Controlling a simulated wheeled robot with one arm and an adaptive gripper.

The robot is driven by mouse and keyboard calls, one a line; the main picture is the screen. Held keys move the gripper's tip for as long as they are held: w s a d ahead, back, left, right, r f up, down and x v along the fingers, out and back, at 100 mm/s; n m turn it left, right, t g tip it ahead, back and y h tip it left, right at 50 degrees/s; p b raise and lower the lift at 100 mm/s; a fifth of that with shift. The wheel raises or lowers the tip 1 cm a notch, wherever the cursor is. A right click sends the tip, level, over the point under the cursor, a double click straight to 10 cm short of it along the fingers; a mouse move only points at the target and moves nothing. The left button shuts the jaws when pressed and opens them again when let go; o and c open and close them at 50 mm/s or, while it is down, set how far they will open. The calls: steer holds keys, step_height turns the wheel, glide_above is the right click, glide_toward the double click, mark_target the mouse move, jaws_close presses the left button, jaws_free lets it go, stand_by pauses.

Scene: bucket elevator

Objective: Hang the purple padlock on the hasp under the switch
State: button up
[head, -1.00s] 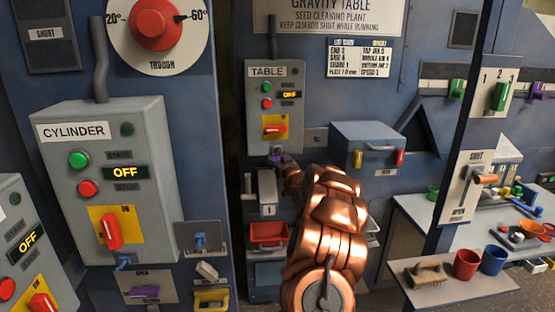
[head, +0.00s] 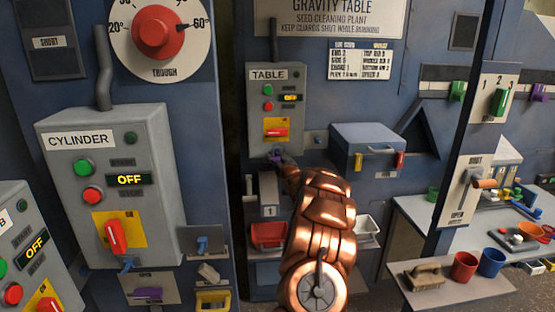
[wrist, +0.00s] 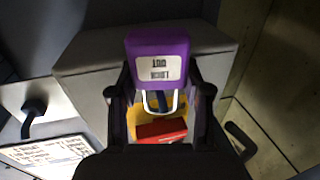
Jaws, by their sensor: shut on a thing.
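The purple padlock (wrist: 157,64), with an upside-down white label, is between the fingers of my gripper (wrist: 160,95), which is shut on it. Its silver shackle (wrist: 178,103) points toward the red switch (wrist: 161,130) on a yellow plate. A dark blue hasp (wrist: 162,99) shows inside the shackle's outline; I cannot tell if the shackle passes through it. In the head view the padlock (head: 275,155) is a small purple spot just below the TABLE switch box (head: 259,122), whose red switch (head: 277,132) lies horizontal. My arm hides most of the gripper there.
The CYLINDER box (head: 60,165) reads OFF and has a blue hasp (head: 125,265) under its switch. A grey case (head: 370,135) juts out right of the TABLE box. Red (head: 268,235) and white (head: 367,228) bins sit below, either side of my arm.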

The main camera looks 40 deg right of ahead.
steer(key=shift+f+b, duration=0.4)
steer(key=shift+f, duration=0.4)
stand_by(0.4)
steer(key=o, duration=1.3)
steer(key=w+a+b+v, duration=0.1)
steer(key=a+b+v, duration=0.1)
steer(key=b+v, duration=0.7)
steer(key=shift+s+a+f, duration=0.15)
steer(key=shift+s+f, duration=0.1)
steer(key=shift+s, duration=0.15)
stand_by(0.9)
stand_by(0.5)
